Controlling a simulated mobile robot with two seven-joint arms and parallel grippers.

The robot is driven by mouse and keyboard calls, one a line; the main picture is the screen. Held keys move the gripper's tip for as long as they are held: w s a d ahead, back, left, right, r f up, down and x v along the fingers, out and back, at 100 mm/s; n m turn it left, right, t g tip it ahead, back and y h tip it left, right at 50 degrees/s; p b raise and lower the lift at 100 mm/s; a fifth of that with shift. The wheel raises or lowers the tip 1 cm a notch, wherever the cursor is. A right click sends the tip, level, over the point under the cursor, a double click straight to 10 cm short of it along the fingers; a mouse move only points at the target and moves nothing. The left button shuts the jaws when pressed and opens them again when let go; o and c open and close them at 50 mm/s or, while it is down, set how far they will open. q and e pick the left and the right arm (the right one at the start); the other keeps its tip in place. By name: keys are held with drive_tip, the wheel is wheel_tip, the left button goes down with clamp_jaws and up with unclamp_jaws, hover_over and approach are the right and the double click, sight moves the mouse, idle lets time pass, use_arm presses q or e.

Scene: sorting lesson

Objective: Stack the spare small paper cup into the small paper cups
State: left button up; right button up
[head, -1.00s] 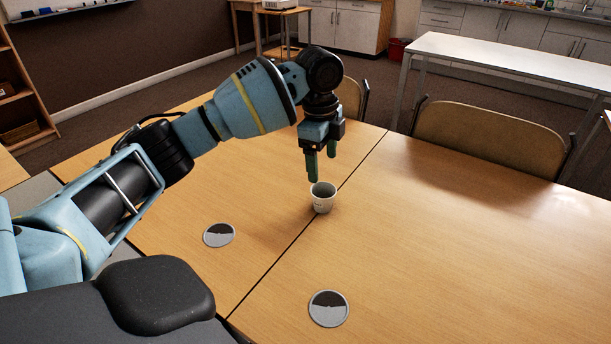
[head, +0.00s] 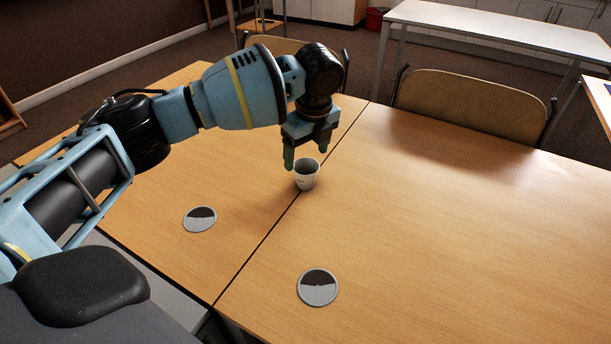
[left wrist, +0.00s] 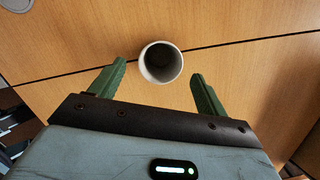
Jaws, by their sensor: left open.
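A small white paper cup (head: 307,180) stands upright on the wooden table, close to the seam between two table tops. In the left wrist view the cup (left wrist: 161,63) shows its round rim and dark inside; I cannot tell if it is one cup or several nested. My left gripper (head: 308,154) points down just above and behind the cup. It is open and empty, its two green fingers apart. In the left wrist view the cup lies between and slightly beyond the fingertips (left wrist: 158,76). No second separate cup shows. My right gripper is not in view.
Chairs (head: 470,105) stand at the far edge. A white table (head: 490,28) is behind. The table's right side is clear.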

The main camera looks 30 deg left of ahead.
sight(306, 166)
use_arm(q)
drive_tip(key=f, duration=0.2)
drive_tip(key=f+b, duration=0.1)
drive_tip(key=f, duration=0.1)
drive_tip(key=shift+w+a, duration=0.1)
drive_tip(key=shift+a, duration=0.15)
drive_tip(key=shift+f, duration=0.55)
drive_tip(key=shift+c, duration=0.5)
drive_tip(key=c, duration=1)
drive_tip(key=shift+r, duration=0.1)
